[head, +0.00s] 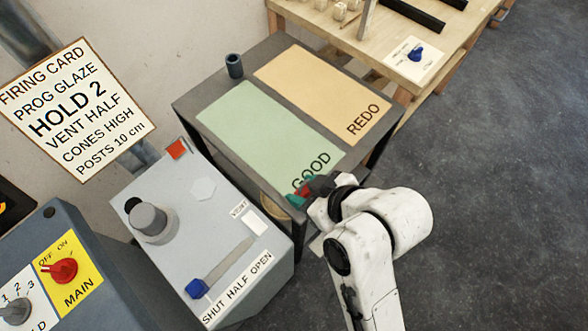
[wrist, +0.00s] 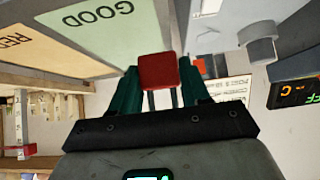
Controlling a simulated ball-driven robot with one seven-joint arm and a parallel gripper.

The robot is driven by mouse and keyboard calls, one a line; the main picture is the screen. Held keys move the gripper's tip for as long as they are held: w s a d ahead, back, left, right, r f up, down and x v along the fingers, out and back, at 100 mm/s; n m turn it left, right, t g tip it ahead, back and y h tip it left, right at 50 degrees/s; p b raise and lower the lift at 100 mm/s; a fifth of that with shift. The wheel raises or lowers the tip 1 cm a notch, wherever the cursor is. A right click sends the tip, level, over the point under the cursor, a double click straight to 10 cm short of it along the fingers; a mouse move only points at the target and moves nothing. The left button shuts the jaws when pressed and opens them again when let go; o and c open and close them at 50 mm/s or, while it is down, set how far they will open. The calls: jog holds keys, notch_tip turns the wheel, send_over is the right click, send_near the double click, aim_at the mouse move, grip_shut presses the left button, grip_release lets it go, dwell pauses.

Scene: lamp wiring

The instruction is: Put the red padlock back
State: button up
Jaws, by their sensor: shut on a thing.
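A red padlock (wrist: 160,71) sits between the teal fingers of my gripper (wrist: 162,90) in the wrist view. My gripper is shut on it. The red body faces away from the palm and two grey shackle legs run back toward the palm. In the head view my gripper (head: 302,191) is over the front edge of the dark table, by the word GOOD, and the padlock is a small red patch (head: 303,188) partly hidden by the fingers.
The dark table carries a green GOOD mat (head: 262,128), an orange REDO mat (head: 325,95) and a dark cup (head: 234,66). A grey control box (head: 150,265) with a knob, a blue-handled lever (head: 197,288) and a red-orange square (head: 177,149) stands left. A red MAIN switch (head: 65,268) is farther left.

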jog(key=w+a+f, duration=0.1)
jog(key=w+f, duration=0.1)
jog(key=w, duration=0.1)
jog(key=w+a+f, duration=0.1)
jog(key=w+f, duration=0.2)
jog(key=w+a+f, duration=0.1)
jog(key=w+f, duration=0.1)
jog(key=w, duration=0.1)
jog(key=shift+f+p, duration=0.3)
jog(key=shift+p, duration=0.05)
jog(key=f, duration=0.2)
jog(key=shift+w+f+p, duration=0.25)
jog(key=shift+f+p, duration=0.1)
jog(key=shift+f, duration=0.05)
jog(key=shift+a+f, duration=0.1)
jog(key=shift+f, duration=0.35)
jog(key=shift+f, duration=0.1)
